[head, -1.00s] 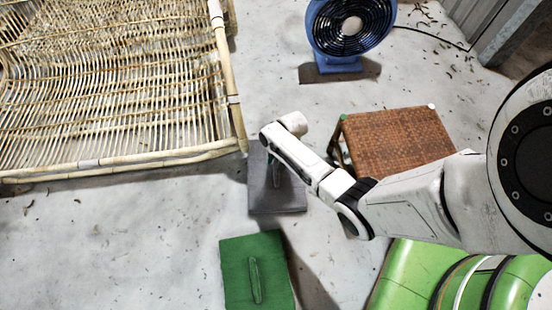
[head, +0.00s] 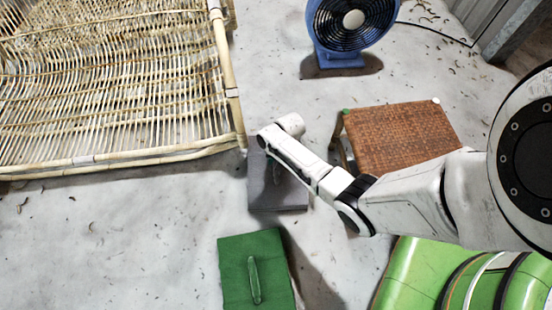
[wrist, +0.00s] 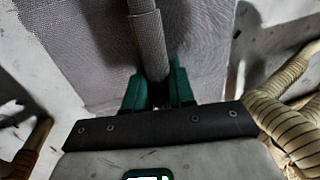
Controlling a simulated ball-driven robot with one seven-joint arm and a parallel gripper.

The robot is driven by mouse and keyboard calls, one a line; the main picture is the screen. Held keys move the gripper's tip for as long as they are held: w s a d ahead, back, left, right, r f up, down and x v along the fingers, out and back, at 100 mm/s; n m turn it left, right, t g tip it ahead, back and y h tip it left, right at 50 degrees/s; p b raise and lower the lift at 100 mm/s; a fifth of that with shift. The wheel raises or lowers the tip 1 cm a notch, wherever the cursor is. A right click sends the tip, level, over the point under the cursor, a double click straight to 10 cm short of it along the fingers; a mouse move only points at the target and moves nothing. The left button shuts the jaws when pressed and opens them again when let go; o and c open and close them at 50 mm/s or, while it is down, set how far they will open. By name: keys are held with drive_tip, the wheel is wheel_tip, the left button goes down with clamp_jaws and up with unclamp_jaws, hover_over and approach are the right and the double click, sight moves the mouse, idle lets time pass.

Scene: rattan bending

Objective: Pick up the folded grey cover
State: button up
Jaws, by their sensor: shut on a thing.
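The folded grey cover (head: 290,196) lies flat on the floor below the rattan frame's corner in the head view, partly hidden by my arm. In the wrist view the cover (wrist: 85,45) fills the upper middle, with a raised grey ridge (wrist: 147,30) along it. My gripper (wrist: 158,88) has its green fingers on both sides of the ridge and is shut on it. In the head view my gripper (head: 276,172) is mostly hidden by the wrist.
A green folded cover (head: 240,268) with a similar ridge lies nearer. A rattan frame (head: 130,158) is at left, a brown woven stool (head: 400,138) at right, and a blue fan (head: 350,30) behind. Floor between the covers and the left edge is mostly clear.

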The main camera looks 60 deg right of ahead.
clamp_jaws()
idle(0.8)
drive_tip(key=shift+r, duration=0.1)
